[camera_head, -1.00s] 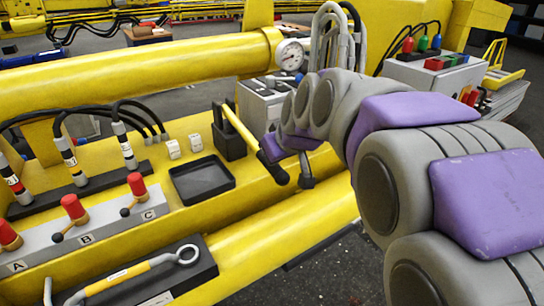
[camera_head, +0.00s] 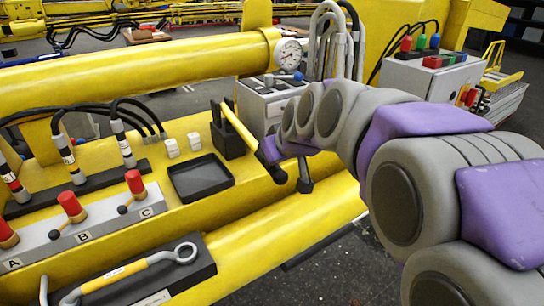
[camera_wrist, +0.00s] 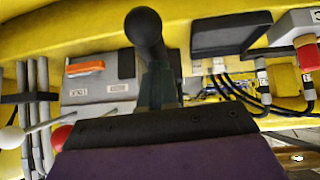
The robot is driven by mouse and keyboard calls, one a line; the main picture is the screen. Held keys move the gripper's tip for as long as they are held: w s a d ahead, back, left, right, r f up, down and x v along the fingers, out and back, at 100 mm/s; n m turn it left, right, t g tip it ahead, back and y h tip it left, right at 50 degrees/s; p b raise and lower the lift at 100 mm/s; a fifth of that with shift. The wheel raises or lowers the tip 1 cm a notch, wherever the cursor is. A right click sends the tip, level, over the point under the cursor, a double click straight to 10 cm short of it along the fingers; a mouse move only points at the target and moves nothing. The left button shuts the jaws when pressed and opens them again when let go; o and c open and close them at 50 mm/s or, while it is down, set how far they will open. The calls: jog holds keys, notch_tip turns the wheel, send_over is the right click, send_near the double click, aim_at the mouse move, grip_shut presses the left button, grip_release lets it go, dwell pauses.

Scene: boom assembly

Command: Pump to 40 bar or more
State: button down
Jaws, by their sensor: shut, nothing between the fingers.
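The pump (camera_head: 232,140) is a black block with a yellow lever (camera_head: 238,124) that slants down to the right and ends in a black grip (camera_head: 279,175). My gripper (camera_head: 272,150) is at the lever's lower end, overlapping the grip in the head view. In the wrist view, my gripper (camera_wrist: 158,82) is shut and empty, with the round end of the black grip (camera_wrist: 143,25) just beyond the fingertips. Whether they touch is unclear. The round pressure gauge (camera_head: 288,53) sits on the end of the yellow cylinder; its reading is too small to tell.
A black tray (camera_head: 201,178) and red-topped levers A, B and C (camera_head: 135,182) lie left of the pump. A yellow-handled tool (camera_head: 125,273) lies in front. Grey cabinets (camera_head: 262,105) stand behind my arm. Dark floor (camera_head: 330,270) is open at the lower middle.

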jog(key=r, duration=0.1)
jog(key=s+r+p, duration=0.1)
jog(key=r, duration=0.1)
jog(key=shift+s+d+r, duration=0.1)
jog(key=shift+r, duration=0.2)
jog(key=v, duration=1)
jog(key=shift+w+r+p, duration=0.2)
jog(key=shift+w+p, duration=0.1)
jog(key=shift+a, duration=0.5)
jog(key=shift+d, duration=0.3)
jog(key=shift+a, duration=0.15)
jog(key=shift+r, duration=0.1)
